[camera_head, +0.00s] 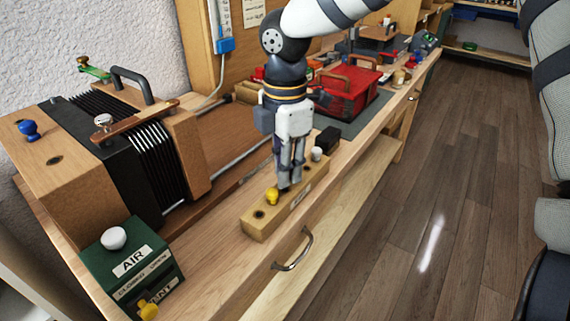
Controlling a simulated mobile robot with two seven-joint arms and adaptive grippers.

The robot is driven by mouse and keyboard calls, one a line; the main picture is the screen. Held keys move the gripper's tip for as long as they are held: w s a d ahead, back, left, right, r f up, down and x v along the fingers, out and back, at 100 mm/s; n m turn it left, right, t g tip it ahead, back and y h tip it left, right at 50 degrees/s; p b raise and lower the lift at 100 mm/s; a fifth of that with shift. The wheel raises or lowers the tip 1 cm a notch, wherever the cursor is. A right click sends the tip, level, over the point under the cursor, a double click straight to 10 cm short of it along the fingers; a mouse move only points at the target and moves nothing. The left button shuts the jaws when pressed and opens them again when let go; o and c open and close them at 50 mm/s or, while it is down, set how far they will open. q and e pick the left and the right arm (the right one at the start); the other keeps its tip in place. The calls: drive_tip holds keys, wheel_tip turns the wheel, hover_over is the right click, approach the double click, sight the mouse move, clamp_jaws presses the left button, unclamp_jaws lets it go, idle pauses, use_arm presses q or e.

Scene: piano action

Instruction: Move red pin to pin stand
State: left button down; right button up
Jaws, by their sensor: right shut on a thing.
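The pin stand (253,226) is a long pale wooden block near the front edge of the bench, with a row of holes and a label on its side. A yellow pin (272,195) stands in it, and a white-topped pin (317,154) is at its far end. My right gripper (288,186) points down over the middle of the stand. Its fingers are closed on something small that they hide. I cannot make out a red pin. My left gripper is out of view.
A bellows unit (145,150) with a blue knob (28,129) stands at left. A green AIR box (125,262) is in the front left corner. A red case (350,92) lies behind my gripper. A drawer handle (294,250) sticks out from the bench front.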

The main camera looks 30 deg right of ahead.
drive_tip(key=shift+f, duration=0.65)
idle(0.7)
drive_tip(key=o, duration=1.2)
drive_tip(key=shift+c, duration=0.2)
drive_tip(key=shift+r, duration=3.8)
